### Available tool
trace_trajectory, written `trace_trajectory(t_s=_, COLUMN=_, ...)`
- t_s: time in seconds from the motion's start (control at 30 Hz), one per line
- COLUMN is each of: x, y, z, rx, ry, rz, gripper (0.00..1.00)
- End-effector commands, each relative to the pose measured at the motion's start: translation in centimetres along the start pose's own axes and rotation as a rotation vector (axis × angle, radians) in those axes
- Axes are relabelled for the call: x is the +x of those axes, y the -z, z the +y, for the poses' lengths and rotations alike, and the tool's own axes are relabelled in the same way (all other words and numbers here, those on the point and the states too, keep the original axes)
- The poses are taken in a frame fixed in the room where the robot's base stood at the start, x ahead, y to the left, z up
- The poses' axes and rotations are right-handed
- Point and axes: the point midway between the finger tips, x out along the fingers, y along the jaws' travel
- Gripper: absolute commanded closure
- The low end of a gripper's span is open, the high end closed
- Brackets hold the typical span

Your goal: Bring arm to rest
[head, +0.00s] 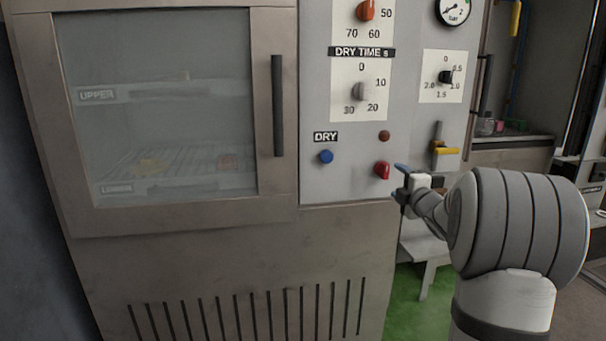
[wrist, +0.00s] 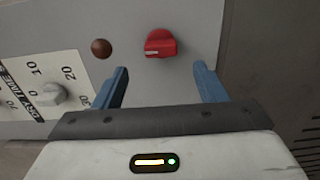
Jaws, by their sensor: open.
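My gripper (head: 402,182) is in front of the lower right of the grey control panel (head: 345,178) in the head view. In the wrist view its two blue fingers (wrist: 163,84) stand wide apart with nothing between them. A red knob (head: 382,170) is close to the fingers. In the wrist view the red knob (wrist: 160,43) lies beyond the fingertips, between their lines, and looks apart from them. My arm reaches in from the right, with its wrist bent toward the panel.
A cabinet with a closed glass door (head: 165,110) and a dark handle (head: 278,105) stands at left. The panel bears a blue button (head: 326,157), a dark red lamp (head: 384,135), a DRY TIME dial (head: 360,91) and a yellow-handled valve (head: 444,149). Green floor (head: 405,300) shows below.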

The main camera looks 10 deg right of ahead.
Motion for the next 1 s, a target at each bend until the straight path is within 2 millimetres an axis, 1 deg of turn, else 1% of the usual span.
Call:
trace_trajectory(t_s=0.03, x=-0.2, y=0.3, z=1.2, rx=0.015, ry=0.006, rz=-0.009, gripper=0.35)
trace_trajectory(t_s=0.13, x=-0.8, y=1.3, z=3.6, rx=0.086, ry=0.048, rz=-0.055, gripper=0.35)
trace_trajectory(t_s=0.23, x=-2.3, y=2.8, z=6.5, rx=0.204, ry=0.114, rz=-0.132, gripper=0.35)
trace_trajectory(t_s=0.33, x=-4.4, y=4.5, z=8.8, rx=0.345, ry=0.193, rz=-0.219, gripper=0.35)
trace_trajectory(t_s=0.47, x=-7.8, y=6.9, z=11.0, rx=0.527, ry=0.299, rz=-0.335, gripper=0.35)
trace_trajectory(t_s=0.57, x=-11.0, y=9.0, z=12.5, rx=0.666, ry=0.384, rz=-0.424, gripper=0.35)
trace_trajectory(t_s=0.67, x=-14.5, y=11.3, z=13.7, rx=0.800, ry=0.473, rz=-0.515, gripper=0.35)
trace_trajectory(t_s=0.7, x=-16.1, y=12.2, z=14.2, rx=0.852, ry=0.510, rz=-0.553, gripper=0.35)
trace_trajectory(t_s=0.77, x=-18.5, y=13.7, z=14.9, rx=0.927, ry=0.567, rz=-0.609, gripper=0.35)
trace_trajectory(t_s=0.8, x=-20.2, y=14.7, z=15.3, rx=0.976, ry=0.607, rz=-0.648, gripper=0.35)
trace_trajectory(t_s=0.87, x=-22.8, y=16.3, z=15.9, rx=1.046, ry=0.668, rz=-0.708, gripper=0.35)
trace_trajectory(t_s=0.9, x=-24.7, y=17.3, z=16.4, rx=1.090, ry=0.710, rz=-0.749, gripper=0.35)
trace_trajectory(t_s=0.97, x=-27.4, y=18.9, z=17.0, rx=1.150, ry=0.774, rz=-0.809, gripper=0.35)
trace_trajectory(t_s=1.0, x=-29.1, y=19.8, z=17.3, rx=1.185, ry=0.815, rz=-0.848, gripper=0.35)
